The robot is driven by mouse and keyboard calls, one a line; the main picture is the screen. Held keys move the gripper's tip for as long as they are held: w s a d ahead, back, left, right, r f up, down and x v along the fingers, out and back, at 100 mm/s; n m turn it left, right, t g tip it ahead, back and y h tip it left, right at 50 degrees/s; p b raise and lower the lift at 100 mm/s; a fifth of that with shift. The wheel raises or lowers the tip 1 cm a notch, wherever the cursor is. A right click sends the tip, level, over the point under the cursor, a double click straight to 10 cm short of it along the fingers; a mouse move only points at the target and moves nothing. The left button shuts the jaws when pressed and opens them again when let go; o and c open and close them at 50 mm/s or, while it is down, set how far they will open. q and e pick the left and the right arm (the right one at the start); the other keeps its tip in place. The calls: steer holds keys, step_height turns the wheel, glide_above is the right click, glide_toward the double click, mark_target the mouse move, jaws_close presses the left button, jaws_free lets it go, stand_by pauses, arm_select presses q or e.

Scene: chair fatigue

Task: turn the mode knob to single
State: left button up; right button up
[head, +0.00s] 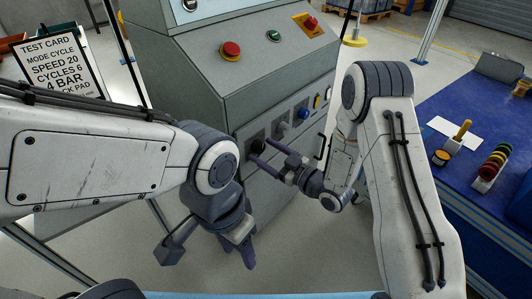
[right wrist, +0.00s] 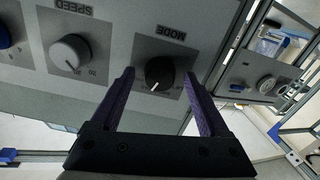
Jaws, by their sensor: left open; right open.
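The black mode knob (right wrist: 160,72) sits on a dark square plate under an upside-down MODE label in the right wrist view. Its white pointer line points to the lower left of that view. The plate's position lettering is mostly hidden or too small to read. My right gripper (right wrist: 160,80) is open, with one purple finger on each side of the knob and a visible gap at both sides. In the head view my right gripper (head: 261,153) reaches the panel from the right. My left gripper (head: 247,252) is open and empty, hanging below, pointing down.
A grey speed knob (right wrist: 70,52) sits beside the mode knob. The grey console (head: 230,100) has a red button (head: 231,50) on top. A test card (head: 58,68) reads MODE CYCLE, SPEED 20. A blue table (head: 465,120) with small parts stands at the right.

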steer(key=shift+c, duration=0.3)
jaws_close()
steer(key=n+b, duration=0.3)
steer(key=n, duration=0.1)
steer(key=shift+f, duration=0.15)
steer(key=shift+n+b, duration=1.15)
steer(key=shift+n, duration=0.75)
steer(key=shift+o, duration=0.3)
jaws_free()
